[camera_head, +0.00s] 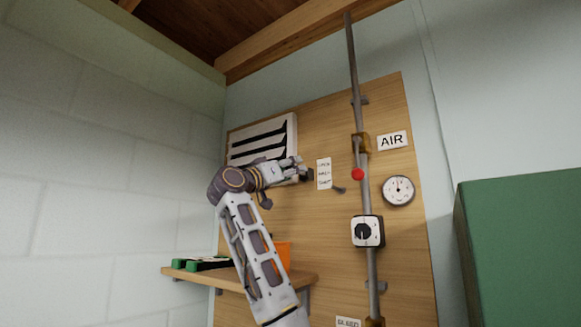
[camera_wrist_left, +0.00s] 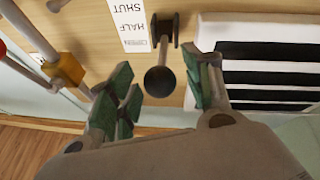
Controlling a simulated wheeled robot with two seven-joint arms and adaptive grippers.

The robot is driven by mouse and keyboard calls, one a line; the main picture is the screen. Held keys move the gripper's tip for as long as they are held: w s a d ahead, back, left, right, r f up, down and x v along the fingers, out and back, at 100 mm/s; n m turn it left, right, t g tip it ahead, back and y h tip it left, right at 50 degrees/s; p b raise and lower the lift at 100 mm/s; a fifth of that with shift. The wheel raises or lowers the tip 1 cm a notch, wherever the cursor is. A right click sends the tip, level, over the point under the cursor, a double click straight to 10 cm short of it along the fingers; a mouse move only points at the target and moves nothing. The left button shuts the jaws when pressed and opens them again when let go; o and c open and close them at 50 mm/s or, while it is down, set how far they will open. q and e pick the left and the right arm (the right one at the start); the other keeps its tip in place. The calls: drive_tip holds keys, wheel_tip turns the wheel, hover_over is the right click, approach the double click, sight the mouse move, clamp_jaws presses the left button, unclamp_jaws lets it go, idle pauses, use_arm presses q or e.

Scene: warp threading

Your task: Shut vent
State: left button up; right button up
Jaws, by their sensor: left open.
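The white vent (camera_head: 262,140) is on the wooden wall panel, with dark gaps between its slats; part of it shows in the left wrist view (camera_wrist_left: 262,75). A dark lever with a round knob (camera_wrist_left: 160,81) sticks out beside the vent, next to a label (camera_wrist_left: 133,22) reading "HALF" and "SHUT". My left gripper (camera_head: 299,170) is in front of the vent's lower right side. In the left wrist view its green-padded fingers (camera_wrist_left: 160,92) are open, one on each side of the knob, with visible gaps. My right gripper is not in view.
A vertical pipe (camera_head: 352,60) carries a red knob (camera_head: 358,174) and a dial box (camera_head: 367,231), right of the label. A gauge (camera_head: 398,190) is further right. A shelf (camera_head: 225,278) with an orange container (camera_head: 283,254) is below. A green cabinet (camera_head: 520,250) stands right.

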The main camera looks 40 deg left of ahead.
use_arm(q)
drive_tip(key=shift+w+r, duration=0.1)
drive_tip(key=shift+w, duration=0.15)
clamp_jaws()
idle(0.3)
